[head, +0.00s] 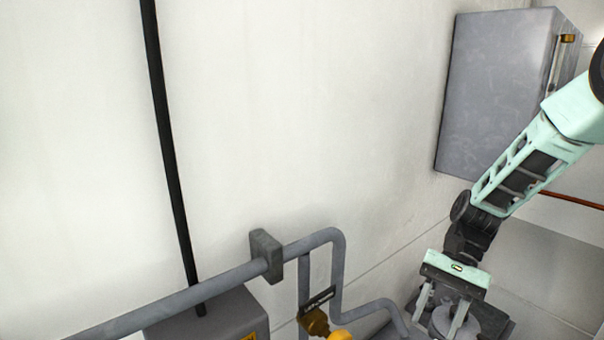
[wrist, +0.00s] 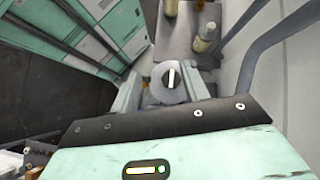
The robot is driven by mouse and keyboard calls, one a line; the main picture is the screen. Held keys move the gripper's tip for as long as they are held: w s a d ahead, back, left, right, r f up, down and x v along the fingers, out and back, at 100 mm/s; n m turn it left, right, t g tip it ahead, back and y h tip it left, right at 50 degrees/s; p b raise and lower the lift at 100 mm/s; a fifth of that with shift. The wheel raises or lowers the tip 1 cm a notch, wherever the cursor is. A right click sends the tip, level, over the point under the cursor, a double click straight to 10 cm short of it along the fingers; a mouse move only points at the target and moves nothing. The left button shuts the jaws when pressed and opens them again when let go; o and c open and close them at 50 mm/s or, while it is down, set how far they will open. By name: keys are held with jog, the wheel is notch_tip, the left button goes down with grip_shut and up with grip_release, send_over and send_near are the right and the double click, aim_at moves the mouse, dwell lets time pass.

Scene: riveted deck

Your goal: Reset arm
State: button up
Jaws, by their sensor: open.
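My arm reaches down from the right edge of the head view, with pale green links and dark joints. My gripper (head: 441,312) is at the lower right of the head view, pointing down with its two pale fingers apart. A round grey knob (wrist: 171,82) with a white line on its face shows between the fingers in the wrist view. In the head view a grey rounded part (head: 462,322) shows behind the fingers. I cannot tell whether the fingers touch the knob.
A grey wall cabinet (head: 492,95) hangs near the arm. Grey pipes (head: 190,293) run along the white wall (head: 300,120), with a yellow-orange valve part (head: 315,322). A black cable (head: 168,150) hangs at left. Pale green cabinets (wrist: 85,35) stand beside dark floor (wrist: 60,105).

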jog(key=s+d+r+n+t+h, duration=0.6)
jog(key=d+n+t, duration=0.1)
jog(key=d+t, duration=0.15)
jog(key=s+a+f+n+g+b, duration=0.1)
jog(key=s+a+f+n+b, duration=0.2)
jog(key=a, duration=0.6)
jog(key=s+a+f+n+g+b, duration=0.1)
jog(key=s+a+f+n+b, duration=0.3)
jog(key=s+a+f+b, duration=0.3)
jog(key=s+a+b, duration=0.2)
jog(key=b, duration=0.1)
jog(key=shift+a+f+n, duration=0.2)
jog(key=shift+f+n, duration=0.1)
jog(key=shift+f, duration=0.1)
jog(key=shift+s+r, duration=0.1)
jog(key=shift+s, duration=0.2)
jog(key=shift+c, duration=0.3)
